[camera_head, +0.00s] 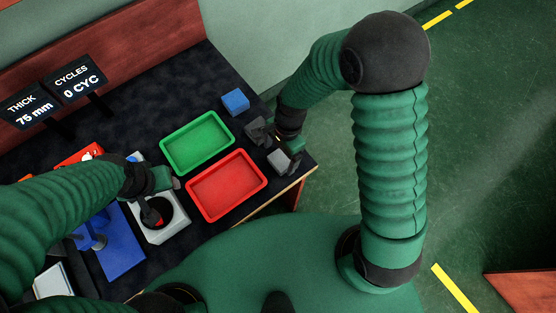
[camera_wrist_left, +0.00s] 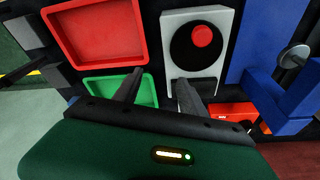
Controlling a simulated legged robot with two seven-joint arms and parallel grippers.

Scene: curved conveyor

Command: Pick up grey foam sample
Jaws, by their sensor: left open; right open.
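A grey block that looks like the foam sample (camera_head: 284,163) sits on the dark table near its right edge, beside the red tray. My right gripper (camera_head: 271,143) is open, low over the table by the grey block. One finger is very close to the block; I cannot tell whether they touch. My left gripper (camera_head: 163,197) is open over the grey box with a round black top and red button (camera_head: 183,221). In the left wrist view its fingers (camera_wrist_left: 157,88) are apart with nothing between them, and the red button (camera_wrist_left: 202,36) shows beyond them.
A green tray (camera_head: 197,142) and a red tray (camera_head: 226,186) lie between my grippers. A blue block (camera_head: 235,101) is behind the right gripper. A blue fixture (camera_head: 122,250) stands left of the button box. Two display signs (camera_head: 75,79) stand at the back left.

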